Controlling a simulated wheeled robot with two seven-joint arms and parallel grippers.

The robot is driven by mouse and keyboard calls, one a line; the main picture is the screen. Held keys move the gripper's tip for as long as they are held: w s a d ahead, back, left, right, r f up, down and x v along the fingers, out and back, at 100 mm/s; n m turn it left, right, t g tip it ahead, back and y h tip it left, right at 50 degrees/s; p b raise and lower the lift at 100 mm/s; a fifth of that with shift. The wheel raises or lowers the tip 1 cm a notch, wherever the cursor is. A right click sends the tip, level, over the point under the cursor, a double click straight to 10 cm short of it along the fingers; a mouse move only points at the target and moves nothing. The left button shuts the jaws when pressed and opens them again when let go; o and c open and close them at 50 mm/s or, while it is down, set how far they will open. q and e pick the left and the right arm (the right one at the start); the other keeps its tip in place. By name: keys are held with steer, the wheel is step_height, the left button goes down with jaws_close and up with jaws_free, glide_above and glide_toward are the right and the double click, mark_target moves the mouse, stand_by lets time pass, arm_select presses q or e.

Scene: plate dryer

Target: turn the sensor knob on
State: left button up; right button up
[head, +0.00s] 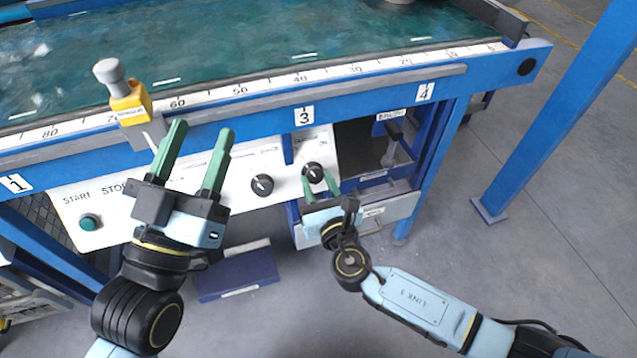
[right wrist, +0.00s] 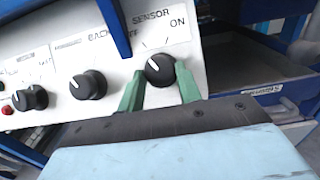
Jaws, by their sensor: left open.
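The black sensor knob (right wrist: 160,70) sits on the white panel under the word SENSOR, with OFF at its left and ON at its right. Its white mark points up and left, toward the OFF side. In the head view the knob (head: 314,172) is at the panel's right end. My right gripper (head: 320,184) is at the knob, its green fingers (right wrist: 160,88) open, one on each side; I cannot tell whether they touch it. My left gripper (head: 203,130) is open and empty, raised in front of the panel's left part.
Another black knob (head: 262,185) is left of the sensor knob. A green start button (head: 89,222) is at the panel's left. A yellow block with a grey knob (head: 130,105) sits on the ruler rail.

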steer(key=shift+c, duration=0.8)
